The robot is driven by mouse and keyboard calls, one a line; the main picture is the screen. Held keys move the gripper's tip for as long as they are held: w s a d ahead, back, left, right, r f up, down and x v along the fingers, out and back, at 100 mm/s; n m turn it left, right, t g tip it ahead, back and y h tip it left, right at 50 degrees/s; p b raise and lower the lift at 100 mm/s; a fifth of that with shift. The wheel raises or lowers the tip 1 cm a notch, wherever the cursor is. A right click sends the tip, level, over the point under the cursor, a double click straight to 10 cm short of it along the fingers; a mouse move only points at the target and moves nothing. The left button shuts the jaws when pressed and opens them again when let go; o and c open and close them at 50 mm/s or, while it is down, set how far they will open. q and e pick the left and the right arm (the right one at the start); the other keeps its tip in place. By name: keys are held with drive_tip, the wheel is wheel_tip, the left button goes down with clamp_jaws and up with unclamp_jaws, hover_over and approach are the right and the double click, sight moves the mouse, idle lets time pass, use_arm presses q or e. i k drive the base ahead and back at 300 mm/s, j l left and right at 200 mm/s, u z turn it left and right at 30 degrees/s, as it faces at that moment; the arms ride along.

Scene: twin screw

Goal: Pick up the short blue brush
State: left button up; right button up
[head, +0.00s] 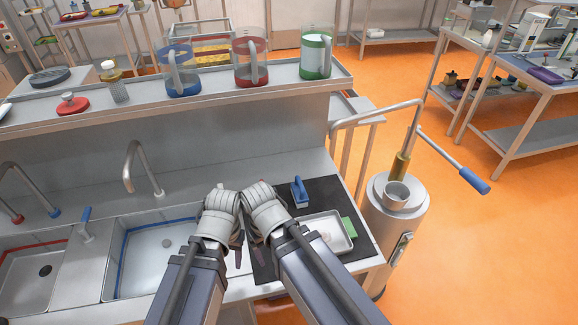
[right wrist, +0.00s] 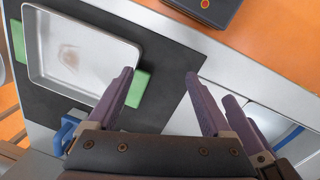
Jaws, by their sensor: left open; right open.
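The short blue brush (head: 299,192) stands on the black mat (head: 325,190) right of the sinks, its handle pointing up. In the right wrist view a blue part that looks like it (right wrist: 68,130) shows at lower left, partly hidden by my gripper. My right gripper (right wrist: 158,78) is open and empty above the mat's edge, apart from the brush. In the head view its fingers (head: 259,245) point down, nearer to me than the brush. My left gripper (head: 238,240) is open close beside it, above the counter by the sink; its fingers also show in the right wrist view (right wrist: 242,115).
A metal tray (head: 327,233) lies on the mat, with a green pad (head: 348,227) partly under it. A sink (head: 150,262) lies to the left. The raised shelf (head: 130,115) behind holds several jugs. A metal cylinder with a lever (head: 396,215) stands right of the counter.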

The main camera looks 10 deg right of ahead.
sight(301, 197)
drive_tip(key=l+u, duration=0.35)
drive_tip(key=k+l+u, duration=0.15)
drive_tip(key=l+u, duration=0.25)
drive_tip(key=k+l+u, duration=0.1)
drive_tip(key=l+u, duration=0.25)
drive_tip(key=j, duration=0.1)
